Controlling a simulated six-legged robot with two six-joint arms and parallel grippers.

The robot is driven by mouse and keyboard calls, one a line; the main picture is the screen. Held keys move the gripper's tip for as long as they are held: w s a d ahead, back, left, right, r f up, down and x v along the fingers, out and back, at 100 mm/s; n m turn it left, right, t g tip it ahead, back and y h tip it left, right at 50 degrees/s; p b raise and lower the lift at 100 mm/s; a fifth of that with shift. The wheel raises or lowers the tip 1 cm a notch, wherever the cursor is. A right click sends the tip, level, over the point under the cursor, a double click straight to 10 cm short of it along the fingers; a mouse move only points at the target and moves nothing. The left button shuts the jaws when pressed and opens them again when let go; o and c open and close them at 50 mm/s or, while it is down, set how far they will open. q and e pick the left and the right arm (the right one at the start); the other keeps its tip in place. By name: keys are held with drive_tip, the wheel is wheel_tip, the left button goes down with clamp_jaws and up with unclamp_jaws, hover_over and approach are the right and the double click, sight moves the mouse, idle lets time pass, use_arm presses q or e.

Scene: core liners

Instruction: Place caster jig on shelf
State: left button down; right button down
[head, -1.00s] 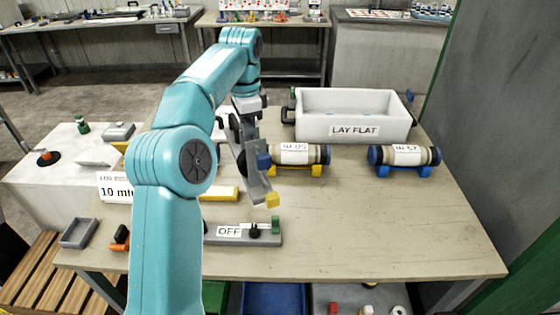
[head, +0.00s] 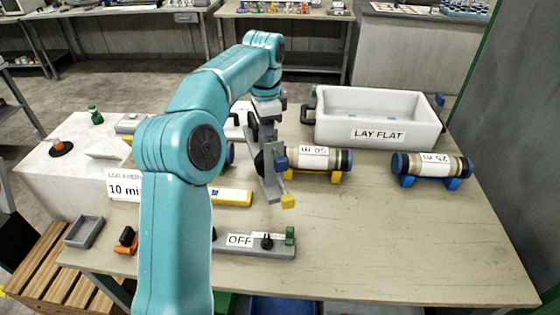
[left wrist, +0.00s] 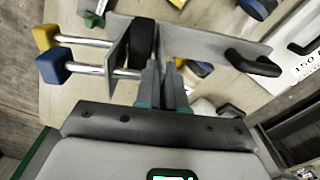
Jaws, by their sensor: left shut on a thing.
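The caster jig (head: 272,178) is a grey angled metal plate with a black wheel and blue and yellow knobs. It hangs upright from my left gripper (head: 262,122) over the table, in front of the 50 m roll. In the left wrist view, my left gripper (left wrist: 168,88) is shut on the jig's plate (left wrist: 207,42), beside the black wheel. A black handle (left wrist: 252,63) is at the plate's right end, and the blue knob (left wrist: 54,66) is at the left. My right gripper is not in view. I cannot make out which surface is the shelf.
A white LAY FLAT tray (head: 412,135), the 50 m roll (head: 322,160) and the 25 m roll (head: 432,166) are on the table (head: 400,240). A grey OFF switch bar (head: 255,243) lies nearer. The table's front right is clear. A green post stands at right.

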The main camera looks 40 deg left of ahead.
use_arm(q)
wheel_tip(320, 180, down, 10)
drive_tip(key=shift+r, duration=0.1)
drive_tip(key=shift+w+a+p, duration=1)
drive_tip(key=shift+w+a, duration=0.35)
drive_tip(key=shift+w, duration=0.25)
drive_tip(key=shift+s+f, duration=0.1)
drive_tip(key=shift+f, duration=0.55)
drive_tip(key=shift+d+f, duration=0.1)
drive_tip(key=c, duration=1.2)
unclamp_jaws()
drive_tip(key=shift+c, duration=0.2)
